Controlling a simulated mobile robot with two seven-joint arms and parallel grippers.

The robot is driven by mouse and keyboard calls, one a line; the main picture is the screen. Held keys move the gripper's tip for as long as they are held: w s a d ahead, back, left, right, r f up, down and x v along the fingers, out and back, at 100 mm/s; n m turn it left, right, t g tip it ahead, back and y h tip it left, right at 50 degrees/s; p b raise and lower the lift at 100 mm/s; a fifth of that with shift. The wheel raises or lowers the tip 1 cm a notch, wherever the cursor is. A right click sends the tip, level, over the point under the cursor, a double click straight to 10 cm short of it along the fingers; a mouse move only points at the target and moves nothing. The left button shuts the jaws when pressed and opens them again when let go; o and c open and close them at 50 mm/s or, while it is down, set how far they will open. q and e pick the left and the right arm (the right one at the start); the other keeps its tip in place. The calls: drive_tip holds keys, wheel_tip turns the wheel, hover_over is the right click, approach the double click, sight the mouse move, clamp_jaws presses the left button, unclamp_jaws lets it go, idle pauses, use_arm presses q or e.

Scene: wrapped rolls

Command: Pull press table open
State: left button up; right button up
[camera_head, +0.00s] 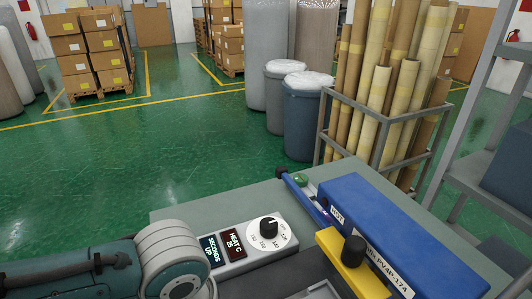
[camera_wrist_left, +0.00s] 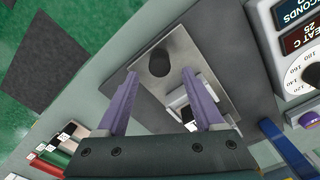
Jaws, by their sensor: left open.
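The press shows in the head view with a blue upper block (camera_head: 375,225) marked HOT. A yellow bracket (camera_head: 335,250) with a black knob (camera_head: 353,251) sits at its front. A grey control box (camera_head: 250,255) with two displays and a dial stands left of it. In the left wrist view, a bare metal plate (camera_wrist_left: 185,48) carries a round dark knob (camera_wrist_left: 160,62). My left gripper (camera_wrist_left: 160,75) is open, its purple fingers on either side of the knob; contact cannot be told. The left gripper's fingers and my right gripper are out of the head view.
A metal shelf (camera_head: 480,150) is at the right.

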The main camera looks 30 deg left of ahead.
use_arm(q)
wheel_tip(320, 180, up, 5)
drive_tip(key=shift+f+p, duration=0.1)
drive_tip(key=shift+p, duration=0.25)
